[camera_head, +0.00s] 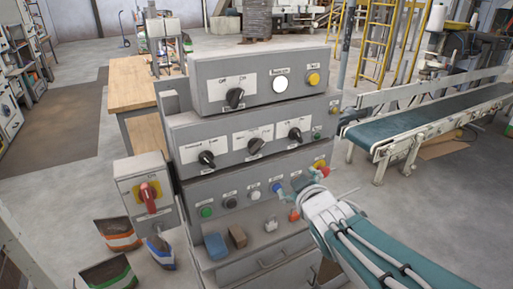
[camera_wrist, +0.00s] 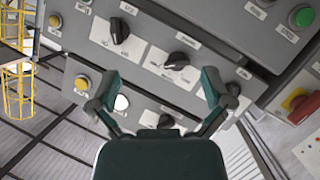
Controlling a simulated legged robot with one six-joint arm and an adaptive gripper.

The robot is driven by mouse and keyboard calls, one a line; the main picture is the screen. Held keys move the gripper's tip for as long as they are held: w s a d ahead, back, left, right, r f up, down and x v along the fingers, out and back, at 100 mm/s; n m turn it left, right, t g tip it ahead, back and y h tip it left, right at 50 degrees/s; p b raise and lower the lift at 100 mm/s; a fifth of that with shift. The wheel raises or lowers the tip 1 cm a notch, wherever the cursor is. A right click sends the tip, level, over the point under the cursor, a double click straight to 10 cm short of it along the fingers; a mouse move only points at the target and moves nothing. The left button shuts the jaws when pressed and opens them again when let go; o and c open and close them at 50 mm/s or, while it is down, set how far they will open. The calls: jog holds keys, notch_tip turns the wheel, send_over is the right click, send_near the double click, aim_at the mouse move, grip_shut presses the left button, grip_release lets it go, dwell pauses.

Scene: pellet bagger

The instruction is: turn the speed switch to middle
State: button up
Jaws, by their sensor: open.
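The grey control panel (camera_head: 225,127) has a middle row of three black rotary switches: left (camera_head: 207,158), middle (camera_head: 253,145) and right (camera_head: 295,134). Their labels are too small to read surely, so I cannot tell which is the speed switch. In the wrist view, the row is seen turned around, with the middle switch (camera_wrist: 177,61) ahead of my gripper (camera_wrist: 160,78), between the lines of its fingers. My gripper is open and empty, apart from the switches. In the head view, my gripper (camera_head: 301,184) is before the panel's lower right part.
An upper row holds another black switch (camera_head: 235,98), a white button (camera_head: 280,85) and a yellow button (camera_head: 313,79). A box with a red rotary handle (camera_head: 148,195) stands left. A blue block (camera_head: 215,246) and brown block (camera_head: 237,236) rest on the lower ledge.

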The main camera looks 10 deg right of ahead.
aim_at(258, 149)
jog(key=w+a+n+t+y, duration=0.1)
jog(key=w+a, duration=0.1)
jog(key=w, duration=0.2)
jog(key=w+a+r+n+t+y, duration=0.1)
jog(key=w+a+n+y, duration=0.1)
jog(key=w, duration=0.3)
jog(key=w+a+n+y, duration=0.2)
jog(key=w, duration=0.2)
jog(key=shift+w+r+t, duration=0.2)
jog(key=shift+t, duration=0.2)
jog(key=c, duration=1.1)
